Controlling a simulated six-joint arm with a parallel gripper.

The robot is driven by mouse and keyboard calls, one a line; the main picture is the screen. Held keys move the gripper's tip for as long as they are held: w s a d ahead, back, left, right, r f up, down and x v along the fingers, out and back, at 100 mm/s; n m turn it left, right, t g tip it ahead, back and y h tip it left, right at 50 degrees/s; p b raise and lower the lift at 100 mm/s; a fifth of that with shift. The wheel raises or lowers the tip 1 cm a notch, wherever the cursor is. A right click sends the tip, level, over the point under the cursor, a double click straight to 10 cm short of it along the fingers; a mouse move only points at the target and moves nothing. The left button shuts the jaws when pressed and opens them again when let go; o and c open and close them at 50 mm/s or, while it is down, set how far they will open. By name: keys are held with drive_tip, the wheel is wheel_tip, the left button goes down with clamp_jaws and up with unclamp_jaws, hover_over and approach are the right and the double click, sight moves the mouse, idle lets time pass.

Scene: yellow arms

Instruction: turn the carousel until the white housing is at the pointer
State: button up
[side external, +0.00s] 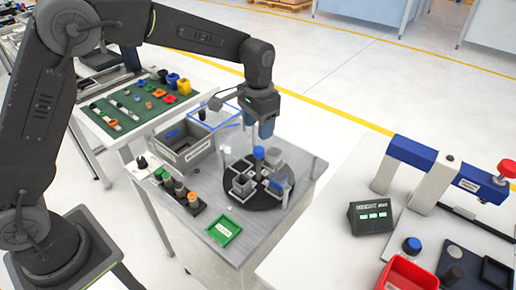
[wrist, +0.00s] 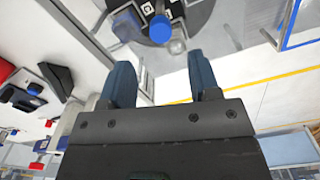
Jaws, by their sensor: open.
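The carousel (side external: 262,204) is a black round plate on the grey bench, with a blue-topped post (side external: 259,153) near its middle. A pale grey-white block (side external: 274,158) stands at its back, a grey block (side external: 242,186) at its front left and a part with blue (side external: 281,186) at its right. I cannot tell for certain which is the white housing, nor make out the pointer. My gripper (side external: 266,130) is above the carousel's back side, apart from it. In the wrist view my gripper (wrist: 162,82) is open and empty, with the blue post top (wrist: 160,29) beyond the fingertips.
A grey bin (side external: 187,150) stands left of the carousel, with a blue wire frame (side external: 215,115) behind. A rack of coloured-topped parts (side external: 178,191) and a green tray (side external: 223,230) are in front. A weight display (side external: 370,216) and red bin (side external: 408,272) are on the right table.

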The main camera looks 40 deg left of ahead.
sight(258, 149)
wheel_tip(258, 149, down, 8)
drive_tip(key=shift+f, duration=0.1)
idle(0.4)
clamp_jaws()
idle(0.3)
